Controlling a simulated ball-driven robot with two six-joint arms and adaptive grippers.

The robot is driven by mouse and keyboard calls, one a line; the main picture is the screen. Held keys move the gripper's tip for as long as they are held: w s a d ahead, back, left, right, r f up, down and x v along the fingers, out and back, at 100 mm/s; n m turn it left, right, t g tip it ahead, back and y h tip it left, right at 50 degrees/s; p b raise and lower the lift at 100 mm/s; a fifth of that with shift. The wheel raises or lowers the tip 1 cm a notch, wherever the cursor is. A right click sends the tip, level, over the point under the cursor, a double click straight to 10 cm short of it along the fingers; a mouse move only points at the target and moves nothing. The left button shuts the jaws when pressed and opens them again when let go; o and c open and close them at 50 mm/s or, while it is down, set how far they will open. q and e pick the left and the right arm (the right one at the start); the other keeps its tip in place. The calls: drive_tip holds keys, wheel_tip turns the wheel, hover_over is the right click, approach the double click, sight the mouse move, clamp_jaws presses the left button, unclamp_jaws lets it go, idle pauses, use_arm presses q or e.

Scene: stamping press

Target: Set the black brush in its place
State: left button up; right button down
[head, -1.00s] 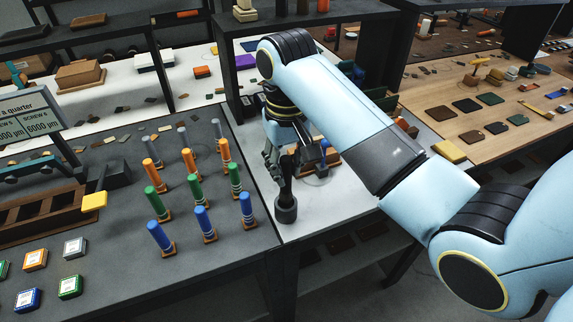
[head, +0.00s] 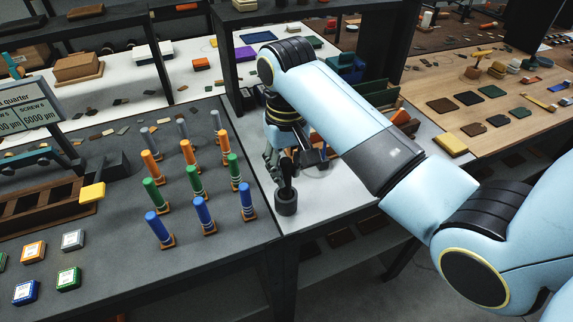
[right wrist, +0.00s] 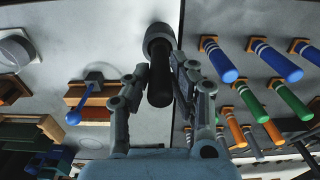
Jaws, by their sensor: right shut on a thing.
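The black brush (head: 287,182) stands roughly upright on the light grey table section, its lower end at the mouth of a dark round cup (head: 287,203). How deep it sits inside cannot be told. In the right wrist view the brush (right wrist: 160,80) is a black cylinder, with the dark cup (right wrist: 159,38) around or behind its far end. My right gripper (head: 286,163) is shut on the brush. Its two fingers (right wrist: 160,88) flank the black cylinder in the right wrist view. My left gripper is not in view.
Several upright blue, green, orange and grey cylinders (head: 203,215) stand left of the cup on the dark table. A dark shelf post (head: 231,75) rises behind my right arm. The light table (head: 335,198) is clear just right of the cup.

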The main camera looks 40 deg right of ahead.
drive_tip(key=shift+f+b, duration=0.35)
drive_tip(key=shift+f, duration=0.7)
drive_tip(key=shift+f, duration=0.15)
drive_tip(key=c, duration=1)
unclamp_jaws()
drive_tip(key=shift+c, duration=0.2)
wheel_tip(320, 180, up, 8)
drive_tip(key=shift+f, duration=0.25)
